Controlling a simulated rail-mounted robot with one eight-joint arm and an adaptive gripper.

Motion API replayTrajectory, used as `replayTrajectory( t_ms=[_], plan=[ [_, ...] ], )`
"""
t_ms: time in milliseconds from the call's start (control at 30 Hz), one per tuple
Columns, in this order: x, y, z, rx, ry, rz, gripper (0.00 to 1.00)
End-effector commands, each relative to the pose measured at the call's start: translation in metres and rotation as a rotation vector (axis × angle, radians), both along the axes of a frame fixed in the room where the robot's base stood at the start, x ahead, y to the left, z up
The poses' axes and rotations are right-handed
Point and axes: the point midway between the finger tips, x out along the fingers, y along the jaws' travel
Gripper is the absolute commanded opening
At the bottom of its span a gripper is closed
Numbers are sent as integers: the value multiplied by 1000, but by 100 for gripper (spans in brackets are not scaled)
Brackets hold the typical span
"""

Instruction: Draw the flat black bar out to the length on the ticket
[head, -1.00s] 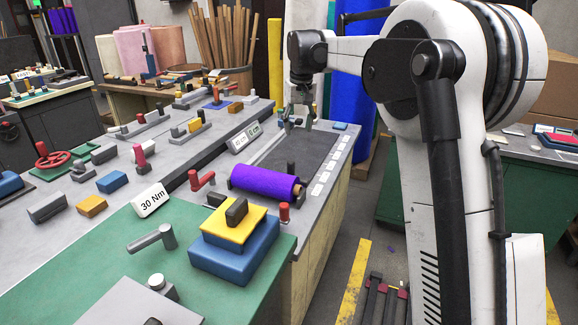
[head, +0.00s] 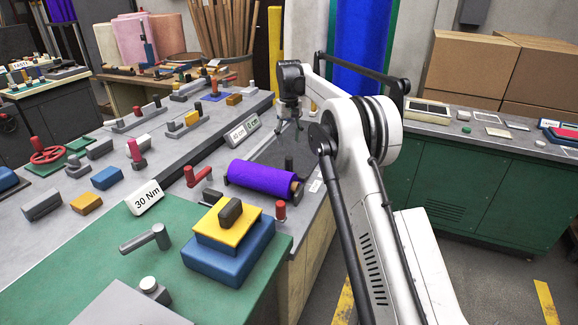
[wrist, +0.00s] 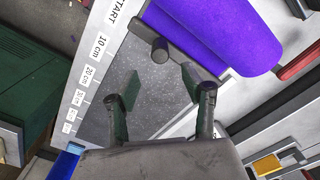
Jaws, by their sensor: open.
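A purple felt roll (head: 262,178) lies across the near end of a dark grey measuring bed; it also shows at the top of the wrist view (wrist: 225,30). The flat black bar (wrist: 143,27) lies along the roll's edge by the START label, with a short dark post (wrist: 160,48) on it. In the head view the post (head: 288,163) stands just behind the roll. My gripper (wrist: 160,84) is open and empty over the grey bed, apart from the post. In the head view my gripper (head: 289,130) points down beyond the roll. A ticket (head: 238,133) appears to read 45 cm.
A green display (head: 254,123) beside the ticket appears to read 0 cm. A length scale (wrist: 92,58) runs along the bed's edge. A red crank (head: 197,176) and a red knob (head: 281,210) flank the roll. The bed (wrist: 120,125) beneath my gripper looks clear.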

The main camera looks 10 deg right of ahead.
Motion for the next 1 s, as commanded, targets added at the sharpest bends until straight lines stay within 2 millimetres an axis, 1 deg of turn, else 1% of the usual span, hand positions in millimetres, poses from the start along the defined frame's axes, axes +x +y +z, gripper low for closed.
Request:
replayTrajectory(
  t_ms=[33,400,600,800,1000],
  plan=[
    [0,0,-9,0,0,0,44],
    [0,0,-77,0,-1,0,44],
    [0,0,-106,0,-1,0,44],
    [0,0,-119,0,-1,0,44],
    [0,0,-121,0,-1,0,44]
  ],
)
